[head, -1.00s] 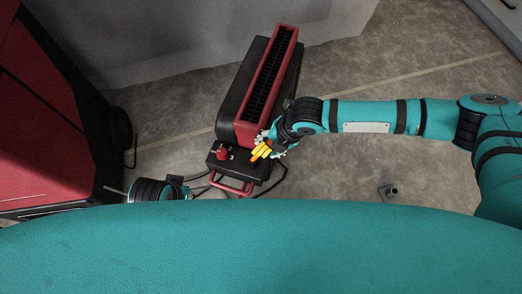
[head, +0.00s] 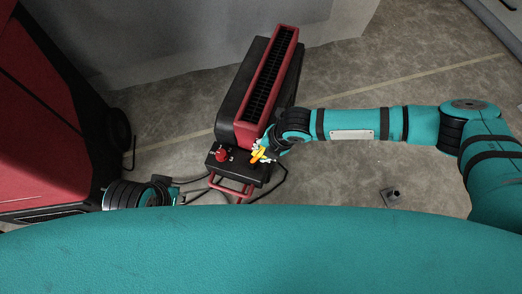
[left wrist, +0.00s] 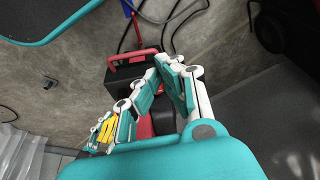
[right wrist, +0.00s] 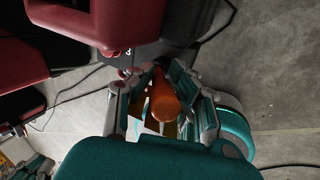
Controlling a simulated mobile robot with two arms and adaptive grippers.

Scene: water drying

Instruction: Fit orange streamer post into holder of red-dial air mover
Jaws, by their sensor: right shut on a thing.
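The red-dial air mover stands on the floor, with a black and red body (head: 268,85) and a low black front panel (head: 240,172). Its red dial (head: 222,155) sits on that panel. My right gripper (head: 262,153) is shut on the orange streamer post (right wrist: 163,100), which shows end-on in the right wrist view. In the head view, the post (head: 257,155) is a short yellow-orange piece over the panel's right part, right of the dial. The holder is hidden by the gripper, so I cannot tell whether the post touches it. My left gripper (left wrist: 160,85) is apart from the panel; its opening is unclear.
A red handle (head: 232,188) juts from the air mover's front. Dark cables lie around it on the floor. A large red machine (head: 50,120) stands at the left. A small metal floor piece (head: 391,196) lies at the right, with open concrete around it.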

